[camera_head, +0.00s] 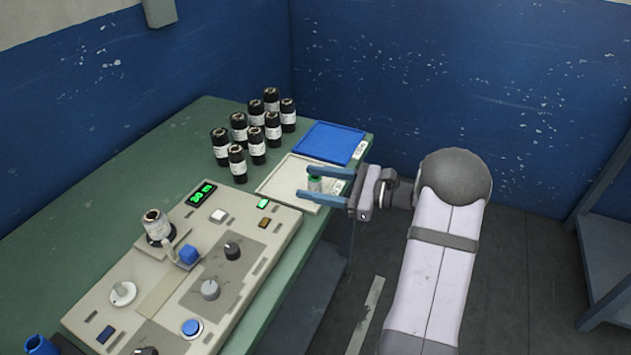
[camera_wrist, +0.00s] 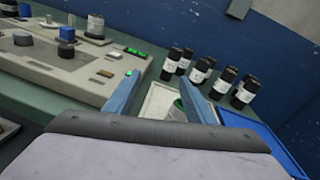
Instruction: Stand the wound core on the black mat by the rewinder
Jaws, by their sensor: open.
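A small roll with a green top and pale side (camera_head: 315,186) stands on the white tray. My gripper (camera_head: 304,184) is open at that tray, its two blue fingers on either side of this roll in the head view. In the wrist view the roll (camera_wrist: 178,108) is partly hidden behind the right finger. Another core (camera_head: 157,225), with a pale wound body and a dark top, stands on the rewinder (camera_head: 262,222); it also shows in the wrist view (camera_wrist: 95,25). I cannot make out a black mat for certain in either view.
The white tray (camera_head: 272,186) lies beside the blue tray (camera_head: 327,142) at the table's right end. Several black rolls with white labels (camera_head: 255,140) stand behind the white tray. The green table (camera_head: 105,180) is clear behind the rewinder.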

